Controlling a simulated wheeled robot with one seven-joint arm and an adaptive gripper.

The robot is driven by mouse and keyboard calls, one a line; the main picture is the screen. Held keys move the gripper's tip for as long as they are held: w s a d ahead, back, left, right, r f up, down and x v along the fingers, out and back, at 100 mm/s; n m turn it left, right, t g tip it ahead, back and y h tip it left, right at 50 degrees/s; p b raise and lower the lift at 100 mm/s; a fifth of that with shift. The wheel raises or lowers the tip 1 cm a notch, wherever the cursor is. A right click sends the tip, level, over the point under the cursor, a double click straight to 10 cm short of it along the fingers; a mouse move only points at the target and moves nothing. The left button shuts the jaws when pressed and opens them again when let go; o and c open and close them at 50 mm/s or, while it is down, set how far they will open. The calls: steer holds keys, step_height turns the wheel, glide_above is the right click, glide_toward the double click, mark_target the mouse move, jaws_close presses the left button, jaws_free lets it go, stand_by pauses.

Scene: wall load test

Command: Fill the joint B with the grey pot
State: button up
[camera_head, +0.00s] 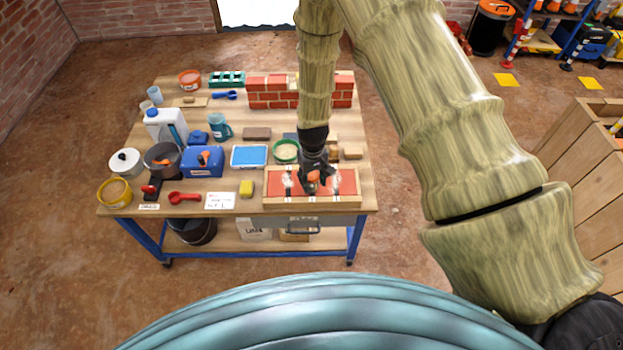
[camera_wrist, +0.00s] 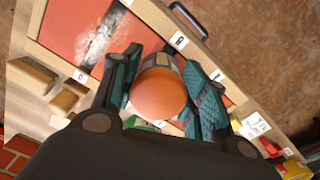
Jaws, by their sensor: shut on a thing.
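My gripper (camera_head: 312,182) is over the wooden-framed board (camera_head: 275,201) with red tiles at the table's front right. In the wrist view my gripper (camera_wrist: 160,98) is shut on a round orange-ended piece (camera_wrist: 160,95) with a greyish-brown side band. Its far end is hidden. One joint (camera_wrist: 101,38) between tiles shows a rough grey-white fill. Small white labels (camera_wrist: 180,40) sit on the frame by the joints; I cannot read which is B. The joint beneath the held piece is mostly hidden.
A small brick wall (camera_head: 270,100) stands behind. Wooden blocks (camera_head: 352,153) lie just behind the board.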

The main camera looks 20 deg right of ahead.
mark_target(312, 176)
steer(key=shift+f, duration=0.5)
stand_by(1.5)
steer(key=shift+r, duration=0.1)
steer(key=shift+r+p, duration=1.95)
steer(key=shift+r, duration=1.5)
steer(key=o, duration=0.4)
steer(key=c, duration=0.4)
